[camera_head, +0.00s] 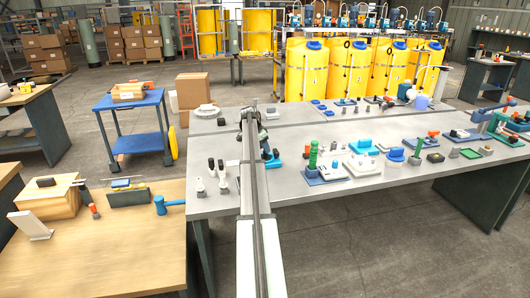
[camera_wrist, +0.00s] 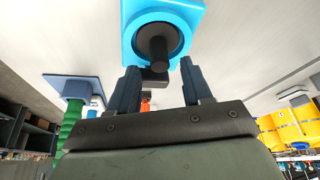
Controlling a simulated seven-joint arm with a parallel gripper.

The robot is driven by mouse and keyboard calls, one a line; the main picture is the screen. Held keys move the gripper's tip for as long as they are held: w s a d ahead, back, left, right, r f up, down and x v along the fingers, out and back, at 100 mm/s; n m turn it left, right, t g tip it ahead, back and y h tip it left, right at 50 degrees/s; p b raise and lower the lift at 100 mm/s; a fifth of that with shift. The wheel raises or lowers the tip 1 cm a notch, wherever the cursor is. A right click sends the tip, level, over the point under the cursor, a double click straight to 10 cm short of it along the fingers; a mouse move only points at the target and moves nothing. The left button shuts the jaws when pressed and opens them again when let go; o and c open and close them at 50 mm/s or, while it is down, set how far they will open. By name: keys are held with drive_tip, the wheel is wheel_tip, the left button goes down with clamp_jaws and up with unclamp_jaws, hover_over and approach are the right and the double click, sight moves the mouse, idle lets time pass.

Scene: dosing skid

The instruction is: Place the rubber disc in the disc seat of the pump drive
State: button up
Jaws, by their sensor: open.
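A bright blue housing (camera_wrist: 189,15), which looks like the pump drive, fills the top middle of the wrist view. It has a round dark recess with a black stub (camera_wrist: 158,46) at its centre. A small black piece (camera_wrist: 153,76) shows just below the stub; I cannot tell if it is the rubber disc. My gripper (camera_wrist: 160,68) is open, its two dark fingers apart and pointing toward the housing. In the head view my arm hides most of this spot; part of a blue base (camera_head: 273,165) shows beside my gripper (camera_head: 263,145).
A green ribbed column (camera_head: 313,155) on a blue plate stands to the right; it also shows in the wrist view (camera_wrist: 70,125). Several small fixtures crowd the grey bench (camera_head: 310,194) further right. Black-topped pieces (camera_head: 221,170) stand left of my arm. The bench's front strip is mostly clear.

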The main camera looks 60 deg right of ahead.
drive_tip(key=v, duration=0.8)
drive_tip(key=shift+r, duration=0.15)
drive_tip(key=shift+o, duration=0.2)
idle(1.5)
